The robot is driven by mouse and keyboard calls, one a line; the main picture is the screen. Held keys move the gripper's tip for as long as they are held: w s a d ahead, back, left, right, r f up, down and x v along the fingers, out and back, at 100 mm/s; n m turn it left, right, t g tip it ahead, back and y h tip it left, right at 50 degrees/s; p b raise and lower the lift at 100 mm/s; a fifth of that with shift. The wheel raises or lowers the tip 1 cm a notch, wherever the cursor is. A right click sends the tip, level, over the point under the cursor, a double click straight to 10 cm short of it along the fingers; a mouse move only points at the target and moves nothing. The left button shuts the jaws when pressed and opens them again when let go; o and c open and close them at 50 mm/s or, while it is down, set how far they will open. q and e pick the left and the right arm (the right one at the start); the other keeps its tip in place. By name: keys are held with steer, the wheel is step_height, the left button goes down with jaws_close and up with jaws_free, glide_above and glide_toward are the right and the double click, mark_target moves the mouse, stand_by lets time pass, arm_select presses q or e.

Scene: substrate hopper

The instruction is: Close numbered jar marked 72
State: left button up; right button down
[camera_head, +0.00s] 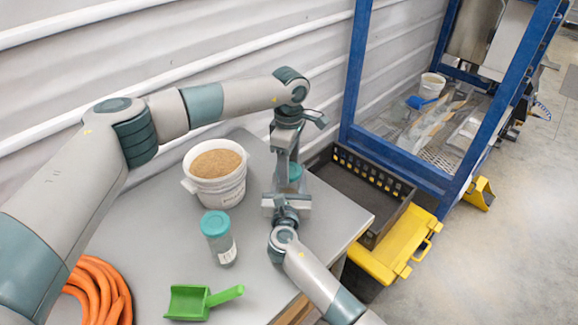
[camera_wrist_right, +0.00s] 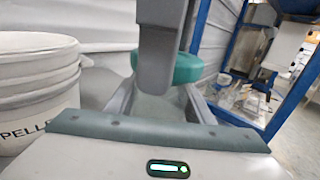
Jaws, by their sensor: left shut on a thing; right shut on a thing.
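A jar with a teal lid (camera_head: 295,172) stands at the table's back right, mostly hidden by my grippers. My left gripper (camera_head: 287,163) reaches down from above and is shut on the lid. My right gripper (camera_head: 287,195) comes from the front and is shut on the jar's body. In the right wrist view the teal lid (camera_wrist_right: 186,67) shows behind a left finger, above the greyish jar body (camera_wrist_right: 160,107) between my right fingers. I cannot tell whether the lid is fully seated. A second teal-lidded jar (camera_head: 217,237) stands nearer the front. No number is readable on either jar.
A white bucket of pellets (camera_head: 215,180) stands left of the grippers; it also shows in the right wrist view (camera_wrist_right: 38,95). A green scoop (camera_head: 203,300) and an orange hose (camera_head: 98,290) lie in front. A black tray (camera_head: 345,185) and blue frame (camera_head: 400,150) stand right.

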arm_select(q)
steer(key=o, duration=1.3)
steer(key=shift+c, duration=0.2)
steer(key=shift+r, duration=0.1)
step_height(320, 180, up, 12)
arm_select(e)
steer(key=c, duration=0.8)
jaws_free()
steer(key=shift+o, duration=0.2)
arm_select(q)
step_height(320, 180, down, 4)
steer(key=b, duration=0.4)
arm_select(e)
steer(key=s+a, duration=0.1)
steer(key=s, duration=1.6)
steer(key=shift+s, duration=0.15)
